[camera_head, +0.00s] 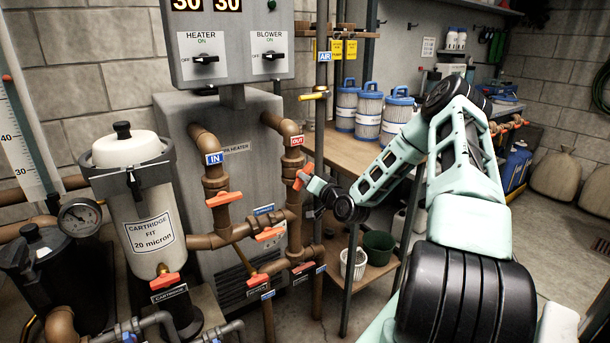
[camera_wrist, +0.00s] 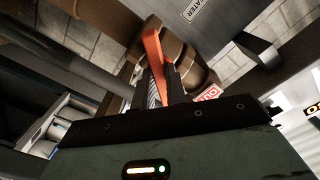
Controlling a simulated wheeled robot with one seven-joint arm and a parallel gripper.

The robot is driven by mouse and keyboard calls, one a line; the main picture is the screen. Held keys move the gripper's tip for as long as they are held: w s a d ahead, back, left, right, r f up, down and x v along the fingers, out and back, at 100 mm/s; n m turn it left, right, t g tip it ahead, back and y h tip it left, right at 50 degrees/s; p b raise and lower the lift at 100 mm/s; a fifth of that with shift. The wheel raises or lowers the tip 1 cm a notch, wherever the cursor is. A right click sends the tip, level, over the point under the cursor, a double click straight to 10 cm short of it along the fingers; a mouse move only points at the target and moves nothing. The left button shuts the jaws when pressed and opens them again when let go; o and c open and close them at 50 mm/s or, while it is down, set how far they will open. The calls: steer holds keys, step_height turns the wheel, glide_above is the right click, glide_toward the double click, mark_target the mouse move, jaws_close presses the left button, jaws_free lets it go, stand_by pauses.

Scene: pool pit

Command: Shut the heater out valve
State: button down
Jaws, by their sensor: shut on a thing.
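The heater out valve is on the copper pipe below the red OUT label (camera_head: 297,141), at the right side of the heater. Its orange handle (camera_head: 304,176) sticks out from the pipe at a slant in the head view. My gripper (camera_head: 309,181) is at this handle, reaching in from the right. In the wrist view the orange handle (camera_wrist: 154,55) runs down between the fingers of my gripper (camera_wrist: 162,88), which are shut on it. The OUT label (camera_wrist: 207,93) shows just right of the fingers. The far side of the valve body is hidden.
The IN valve's orange handle (camera_head: 224,199) lies level on the left pipe. Other orange handles (camera_head: 269,234) sit lower on the pipes. A yellow AIR valve (camera_head: 313,96) is above. A wooden bench (camera_head: 339,149) with filter cartridges stands behind my arm.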

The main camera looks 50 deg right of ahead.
steer(key=m+p, duration=0.1)
steer(key=m, duration=0.9)
steer(key=shift+m+p, duration=0.3)
steer(key=shift+m, duration=0.1)
steer(key=c, duration=1.3)
jaws_free()
steer(key=p+v, duration=0.1)
steer(key=v, duration=0.6)
